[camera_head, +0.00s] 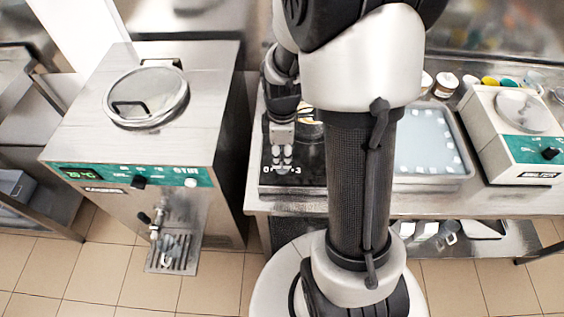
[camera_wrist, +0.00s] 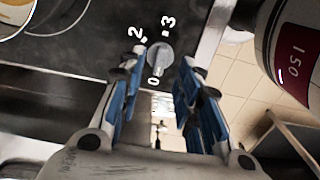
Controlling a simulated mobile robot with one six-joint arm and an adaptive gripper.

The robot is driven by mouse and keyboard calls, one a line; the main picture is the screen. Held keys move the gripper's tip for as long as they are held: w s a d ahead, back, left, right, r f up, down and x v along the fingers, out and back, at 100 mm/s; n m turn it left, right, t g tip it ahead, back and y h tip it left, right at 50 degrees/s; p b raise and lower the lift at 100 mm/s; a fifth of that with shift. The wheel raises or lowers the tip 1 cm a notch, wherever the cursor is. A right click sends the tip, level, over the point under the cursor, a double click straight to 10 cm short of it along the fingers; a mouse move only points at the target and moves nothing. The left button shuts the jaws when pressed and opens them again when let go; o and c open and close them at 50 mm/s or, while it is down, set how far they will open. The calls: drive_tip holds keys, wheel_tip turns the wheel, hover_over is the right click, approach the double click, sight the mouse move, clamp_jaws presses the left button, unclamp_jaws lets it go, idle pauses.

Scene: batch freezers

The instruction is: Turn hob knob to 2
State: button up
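The hob knob (camera_wrist: 160,54) is a small grey round knob on the hob's front edge in the wrist view. White marks 0, 2 and 3 show around it, with 0 nearest my gripper; I cannot tell clearly which mark it points at. My gripper (camera_wrist: 160,66) is open, with one blue-padded finger on each side of the knob and a visible gap on both sides. In the head view, my gripper (camera_head: 283,165) hangs over the front of the black hob (camera_head: 312,174), between the 0 and 3 marks, and the knob is mostly hidden.
A steel batch freezer (camera_head: 165,90) stands left of the hob. A steel tray (camera_head: 465,165) and a white scale-like machine (camera_head: 515,130) are to the right on the steel table. Jars (camera_head: 446,84) stand behind. Tiled floor (camera_head: 110,270) lies in front.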

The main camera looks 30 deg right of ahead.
sight(282, 164)
drive_tip(key=shift+f+b, duration=0.35)
drive_tip(key=shift+f, duration=1.45)
drive_tip(key=shift+c, duration=0.4)
clamp_jaws()
